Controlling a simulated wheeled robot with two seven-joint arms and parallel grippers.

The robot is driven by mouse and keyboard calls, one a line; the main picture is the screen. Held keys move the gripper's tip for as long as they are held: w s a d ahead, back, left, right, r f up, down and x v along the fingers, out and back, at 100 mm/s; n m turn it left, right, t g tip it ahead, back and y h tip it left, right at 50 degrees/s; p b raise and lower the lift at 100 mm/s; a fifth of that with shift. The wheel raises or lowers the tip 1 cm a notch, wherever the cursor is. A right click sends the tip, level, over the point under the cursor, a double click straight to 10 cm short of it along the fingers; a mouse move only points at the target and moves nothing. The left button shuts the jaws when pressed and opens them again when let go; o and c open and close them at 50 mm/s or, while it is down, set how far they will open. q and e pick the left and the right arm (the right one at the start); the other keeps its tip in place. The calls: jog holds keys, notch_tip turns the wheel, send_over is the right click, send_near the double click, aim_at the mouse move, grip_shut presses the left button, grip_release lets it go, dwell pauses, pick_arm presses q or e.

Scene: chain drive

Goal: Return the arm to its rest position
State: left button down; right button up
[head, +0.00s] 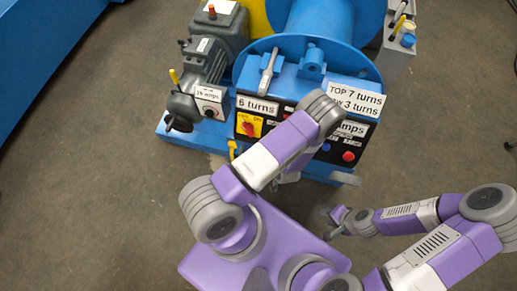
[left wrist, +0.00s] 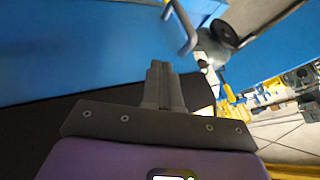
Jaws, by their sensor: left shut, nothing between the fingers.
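My left arm reaches up from my base, its elbow beside the control panel (head: 335,125) of the blue machine (head: 340,57). The left gripper is mostly hidden under that arm in the head view. In the left wrist view the left gripper (left wrist: 160,68) has its dark fingers together, with nothing between them. A blue surface fills the space ahead of it. My right gripper (head: 327,223) is at the lower right, its small fingers apart and empty, over bare floor.
A grey motor (head: 205,75) is at the machine's left. A grey box (head: 398,60) with tools is at the upper right. A blue structure (head: 40,60) fills the upper left. The floor (head: 80,190) at left is clear. A metal handle (left wrist: 181,28) shows in the wrist view.

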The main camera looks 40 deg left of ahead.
pick_arm(q)
jog(key=shift+s+d+r, duration=0.15)
jog(key=shift+d+r, duration=0.2)
jog(key=shift+r, duration=0.05)
jog(key=s+d+r+m+g+h, duration=0.1)
jog(key=s+d+r+h, duration=0.1)
jog(key=d+h, duration=0.4)
jog(key=s+d+r+m+g+h, duration=0.1)
jog(key=s+d+r+h, duration=0.2)
jog(key=d+h, duration=0.2)
jog(key=shift+s+d+r+m+h, duration=0.35)
jog(key=shift+d+m+h, duration=0.05)
jog(key=shift+d, duration=0.5)
